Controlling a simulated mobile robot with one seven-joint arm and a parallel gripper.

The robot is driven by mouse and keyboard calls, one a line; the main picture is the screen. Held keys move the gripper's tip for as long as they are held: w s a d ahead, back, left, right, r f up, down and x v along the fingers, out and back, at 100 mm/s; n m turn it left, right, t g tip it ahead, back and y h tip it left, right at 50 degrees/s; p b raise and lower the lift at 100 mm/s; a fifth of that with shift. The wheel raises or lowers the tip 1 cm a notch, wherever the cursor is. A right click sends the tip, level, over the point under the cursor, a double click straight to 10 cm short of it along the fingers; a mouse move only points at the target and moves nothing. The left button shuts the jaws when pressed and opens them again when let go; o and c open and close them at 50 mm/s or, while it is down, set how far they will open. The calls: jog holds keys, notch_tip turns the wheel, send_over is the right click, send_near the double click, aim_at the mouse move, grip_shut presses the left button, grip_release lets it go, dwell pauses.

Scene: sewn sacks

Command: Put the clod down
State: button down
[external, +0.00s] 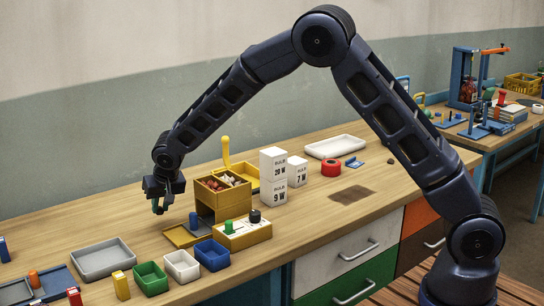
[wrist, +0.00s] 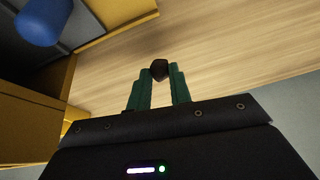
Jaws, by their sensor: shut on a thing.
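My gripper (external: 160,203) is above the wooden workbench (external: 312,232), left of the yellow box with compartments. In the wrist view its two green fingers (wrist: 159,80) are shut on a small dark brown clod (wrist: 159,69), held at the fingertips. Bare wood grain shows behind the clod in that view. In the external view the clod is too small or hidden to make out between the fingers.
A yellow box (external: 222,203) holding small items stands right of my gripper. White bulb boxes (external: 273,176) stand behind it. A grey tray (external: 103,259) and green, white and blue bins (external: 212,254) sit in front. A white tray (external: 335,147) lies farther back.

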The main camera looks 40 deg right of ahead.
jog(key=shift+f, duration=2)
jog(key=shift+f, duration=0.1)
jog(key=c, duration=1.3)
grip_release()
jog(key=v, duration=1.2)
jog(key=shift+d, duration=0.1)
